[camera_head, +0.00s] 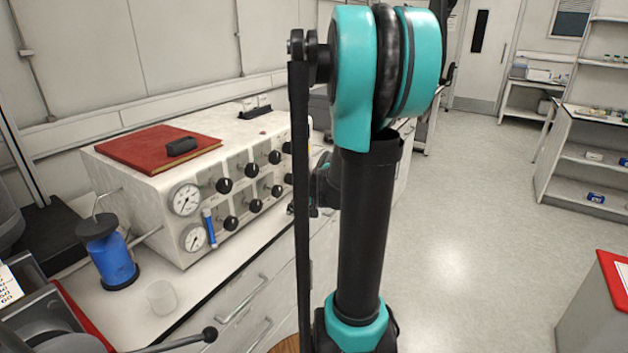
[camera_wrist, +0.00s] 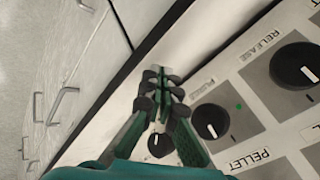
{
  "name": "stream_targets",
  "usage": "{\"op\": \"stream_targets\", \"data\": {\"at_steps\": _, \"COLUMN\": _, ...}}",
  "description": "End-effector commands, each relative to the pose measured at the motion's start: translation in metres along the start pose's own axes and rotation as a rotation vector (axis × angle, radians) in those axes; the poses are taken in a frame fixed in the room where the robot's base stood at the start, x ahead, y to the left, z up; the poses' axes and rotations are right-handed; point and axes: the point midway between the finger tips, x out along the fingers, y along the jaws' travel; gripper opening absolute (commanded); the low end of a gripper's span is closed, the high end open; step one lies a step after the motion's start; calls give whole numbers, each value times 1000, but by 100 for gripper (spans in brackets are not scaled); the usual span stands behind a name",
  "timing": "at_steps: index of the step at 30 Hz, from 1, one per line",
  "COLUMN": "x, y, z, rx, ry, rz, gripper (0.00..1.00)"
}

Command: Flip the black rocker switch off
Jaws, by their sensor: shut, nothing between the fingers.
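I cannot make out the black rocker switch in either view; my arm and gripper hide part of the instrument. The white pressure instrument (camera_head: 155,190) stands on the left bench, with gauges and black knobs on its front. In the wrist view, my gripper (camera_wrist: 161,82) is shut and empty, its fingertips near the panel's lower edge. The knob under "PURGE" (camera_wrist: 211,121) is right of the fingers, and a smaller black knob (camera_wrist: 160,145) shows between them. In the head view, my arm mostly hides the gripper. I cannot tell whether the fingertips touch anything.
A red book (camera_head: 150,147) with a small black object (camera_head: 181,146) lies on the instrument. A blue bottle (camera_head: 110,262) and a clear beaker (camera_head: 161,297) stand in front of its left end. Drawers (camera_head: 250,300) run below the bench. The floor (camera_head: 480,220) to the right is clear.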

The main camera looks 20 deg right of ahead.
Motion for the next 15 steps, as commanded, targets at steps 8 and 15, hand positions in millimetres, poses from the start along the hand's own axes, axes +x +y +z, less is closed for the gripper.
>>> {"op": "stream_targets", "data": {"at_steps": 8, "x": 8, "y": 25, "z": -55, "rx": 200, "ry": -4, "rz": -181, "gripper": 0}}
{"op": "stream_targets", "data": {"at_steps": 15, "x": 4, "y": 62, "z": -108, "rx": 355, "ry": 19, "rz": -382, "gripper": 0}}
